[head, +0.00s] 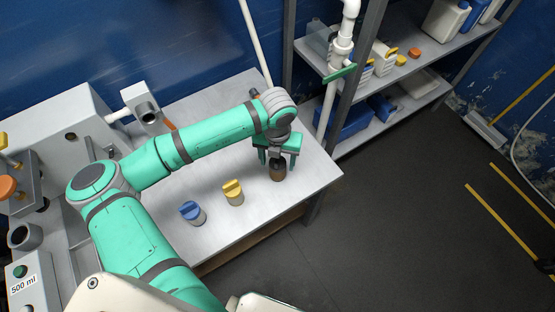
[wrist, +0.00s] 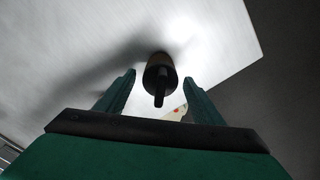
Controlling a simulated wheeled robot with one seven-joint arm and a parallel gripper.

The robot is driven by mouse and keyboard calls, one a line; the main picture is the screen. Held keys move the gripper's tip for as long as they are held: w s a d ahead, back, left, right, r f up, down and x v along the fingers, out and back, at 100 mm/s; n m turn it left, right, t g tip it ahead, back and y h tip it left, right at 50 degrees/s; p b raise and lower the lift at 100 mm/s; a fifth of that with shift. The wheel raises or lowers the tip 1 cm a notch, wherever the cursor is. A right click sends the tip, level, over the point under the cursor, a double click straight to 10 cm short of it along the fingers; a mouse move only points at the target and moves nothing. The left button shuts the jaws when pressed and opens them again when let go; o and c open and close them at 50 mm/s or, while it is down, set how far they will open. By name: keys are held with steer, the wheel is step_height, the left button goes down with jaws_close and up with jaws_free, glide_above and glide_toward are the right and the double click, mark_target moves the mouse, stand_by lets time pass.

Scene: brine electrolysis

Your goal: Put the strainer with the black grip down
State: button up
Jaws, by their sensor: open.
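The strainer with the black grip (head: 278,172) stands on the grey table near its right end, with a brownish body under a dark top. It also shows in the wrist view (wrist: 159,76), with its black grip pointing toward my gripper. My gripper (head: 278,160) is open just above it in the head view. In the wrist view my gripper (wrist: 158,90) has one green finger on each side of the strainer, with gaps on both sides. The strainer's underside is hidden.
A strainer with a yellow grip (head: 233,193) and one with a blue grip (head: 193,213) stand to the left on the table (head: 222,238). The table's right edge is close to my gripper. A shelf unit (head: 400,75) stands behind, and dark floor is free at right.

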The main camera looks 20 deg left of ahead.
step_height(320, 180, up, 12)
steer(key=shift+r, duration=0.1)
steer(key=w+d+r+n+t+h, duration=0.4)
steer(key=d+n, duration=0.1)
steer(key=d, duration=0.6)
steer(key=w+d+r+n+t+h, duration=0.35)
steer(key=d+n+t, duration=0.2)
steer(key=d, duration=0.55)
steer(key=w+d+r+n+t+h, duration=0.4)
steer(key=d+n+h, duration=0.15)
steer(key=d, duration=0.65)
steer(key=s+a+f+n+t+y, duration=0.2)
steer(key=s+a+f+n+y, duration=0.35)
steer(key=s+f+n, duration=0.4)
steer(key=s+a+f+n+t+y, duration=0.1)
steer(key=s+a+f+n+y, duration=0.45)
steer(key=s+f+n, duration=0.4)
steer(key=s+a+f+y, duration=0.1)
steer(key=s+a, duration=0.3)
steer(key=s, duration=0.6)
steer(key=s+a+f+g+y, duration=0.1)
steer(key=s+a, duration=0.3)
steer(key=s, duration=0.6)
steer(key=shift+s+a+f, duration=0.15)
steer(key=shift+s+f, duration=0.05)
